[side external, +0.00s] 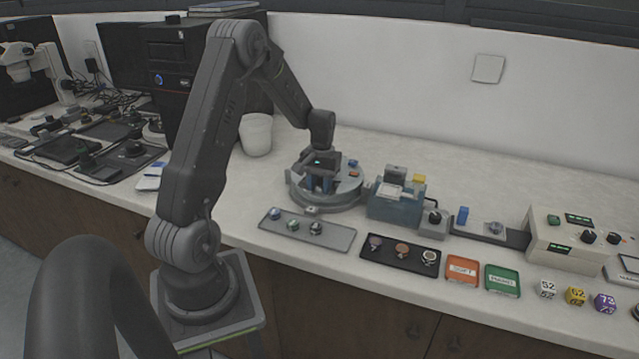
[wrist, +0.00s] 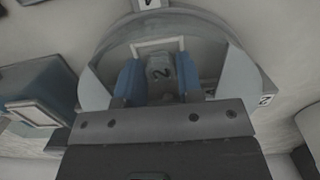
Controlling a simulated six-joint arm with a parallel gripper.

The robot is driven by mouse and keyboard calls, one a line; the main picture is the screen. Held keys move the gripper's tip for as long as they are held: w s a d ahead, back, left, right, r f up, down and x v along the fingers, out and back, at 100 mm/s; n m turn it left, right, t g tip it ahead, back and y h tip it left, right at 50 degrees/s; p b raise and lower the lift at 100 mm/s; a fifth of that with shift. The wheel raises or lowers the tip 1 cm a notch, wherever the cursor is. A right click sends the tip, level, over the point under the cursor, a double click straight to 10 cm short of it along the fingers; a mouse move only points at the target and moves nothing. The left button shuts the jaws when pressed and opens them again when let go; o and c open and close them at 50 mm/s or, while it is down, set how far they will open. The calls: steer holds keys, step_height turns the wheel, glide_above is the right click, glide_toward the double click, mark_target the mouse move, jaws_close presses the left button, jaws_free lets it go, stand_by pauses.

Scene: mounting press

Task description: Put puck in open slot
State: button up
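My gripper (side external: 322,184) is down at the round grey carousel (side external: 330,206), its two blue fingers pointing downward. Small pucks sit on the grey tray (side external: 335,239) in front of the carousel. The black tray (side external: 386,258) to its right holds three round pieces.
A blue-grey press unit (side external: 396,198) stands close to the carousel's right. Orange (side external: 462,270) and green (side external: 502,281) trays, numbered dice (side external: 575,296) and a beige control box (side external: 573,243) are further right. A white bin (side external: 256,135) stands behind left.

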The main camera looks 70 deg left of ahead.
steer(key=o, duration=0.4)
step_height(320, 180, up, 13)
steer(key=w+a, duration=0.1)
steer(key=d+r+m+t+y, duration=0.1)
steer(key=d+r+m, duration=0.1)
steer(key=d+r, duration=0.5)
steer(key=s+d+m+t, duration=0.2)
steer(key=s+d, duration=0.2)
steer(key=d, duration=0.3)
steer(key=s+d+m+t, duration=0.1)
steer(key=s+d+m, duration=0.1)
steer(key=s+d, duration=0.3)
steer(key=s+d+r+m+t, duration=0.1)
steer(key=s+d, duration=0.4)
steer(key=d, duration=0.6)
steer(key=shift+m+t, duration=0.8)
steer(key=shift+m, duration=0.2)
